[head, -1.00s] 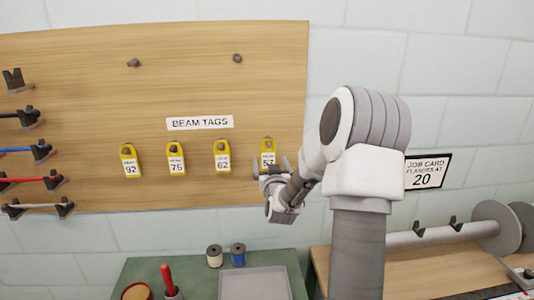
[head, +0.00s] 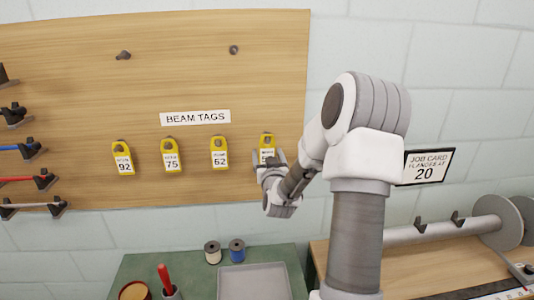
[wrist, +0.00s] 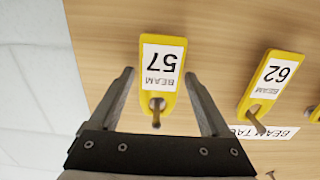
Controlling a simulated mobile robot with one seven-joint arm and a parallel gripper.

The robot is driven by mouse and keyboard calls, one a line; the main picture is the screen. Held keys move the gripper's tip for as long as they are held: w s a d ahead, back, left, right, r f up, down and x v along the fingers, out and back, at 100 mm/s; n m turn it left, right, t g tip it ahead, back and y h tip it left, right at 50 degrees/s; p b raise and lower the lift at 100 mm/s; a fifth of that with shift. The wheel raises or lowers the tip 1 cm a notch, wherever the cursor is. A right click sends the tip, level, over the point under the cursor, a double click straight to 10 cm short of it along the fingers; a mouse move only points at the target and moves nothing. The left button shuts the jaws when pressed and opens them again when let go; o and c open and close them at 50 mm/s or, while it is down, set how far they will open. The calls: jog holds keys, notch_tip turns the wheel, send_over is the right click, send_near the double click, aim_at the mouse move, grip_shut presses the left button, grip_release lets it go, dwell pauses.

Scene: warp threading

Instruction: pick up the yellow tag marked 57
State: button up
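The yellow tag marked 57 (wrist: 162,70) hangs on a peg on the wooden board. In the wrist view it shows upside down, between my open fingers and beyond their tips. My gripper (wrist: 160,84) is open and empty, one finger to each side of the tag; I cannot tell whether either touches it. In the head view the tag (head: 267,141) is partly hidden behind my gripper (head: 269,166), its number covered.
Tags marked 62 (wrist: 272,84), 75 (head: 171,156) and 92 (head: 123,158) hang in the same row. A BEAM TAGS label (head: 195,117) is above them. A grey tray (head: 254,283) lies on the green table below.

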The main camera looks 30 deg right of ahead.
jog(key=c, duration=1.1)
jog(key=shift+r, duration=0.1)
